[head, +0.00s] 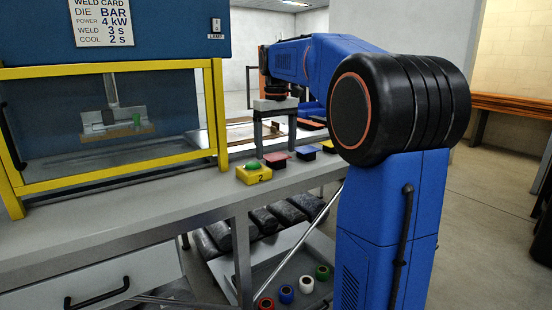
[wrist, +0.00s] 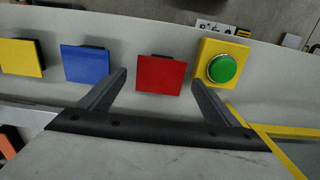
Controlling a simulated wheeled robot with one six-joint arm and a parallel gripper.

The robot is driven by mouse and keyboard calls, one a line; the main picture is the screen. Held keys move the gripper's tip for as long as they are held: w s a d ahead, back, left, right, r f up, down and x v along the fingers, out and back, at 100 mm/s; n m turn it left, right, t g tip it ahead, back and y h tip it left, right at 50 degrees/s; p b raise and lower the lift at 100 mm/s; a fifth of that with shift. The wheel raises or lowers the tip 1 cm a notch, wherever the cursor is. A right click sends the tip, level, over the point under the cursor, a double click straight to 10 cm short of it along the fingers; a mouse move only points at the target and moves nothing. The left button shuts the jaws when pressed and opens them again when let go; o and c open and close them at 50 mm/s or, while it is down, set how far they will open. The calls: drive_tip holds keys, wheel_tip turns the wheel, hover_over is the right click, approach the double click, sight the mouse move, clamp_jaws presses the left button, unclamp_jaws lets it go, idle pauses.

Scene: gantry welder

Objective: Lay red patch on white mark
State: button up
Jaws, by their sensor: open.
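The red patch (wrist: 162,75) is a flat square on a dark support on the grey bench; in the head view it (head: 277,159) sits right of the green button, partly behind my gripper. My gripper (head: 277,134) points down over it, open and empty. In the wrist view my fingers stand to the left and right of the red patch, with gaps on both sides. I cannot make out a white mark for certain. Inside the yellow-framed welder, a pale fixture (head: 113,122) holds a small green piece.
A blue patch (wrist: 87,63) and a yellow patch (wrist: 20,57) lie left of the red one in the wrist view. A yellow box with a green button (wrist: 223,68) stands close on the right. The welder's yellow frame (head: 215,115) rises from the bench (head: 130,205).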

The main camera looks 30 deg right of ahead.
drive_tip(key=shift+f, duration=0.3)
drive_tip(key=c, duration=1.2)
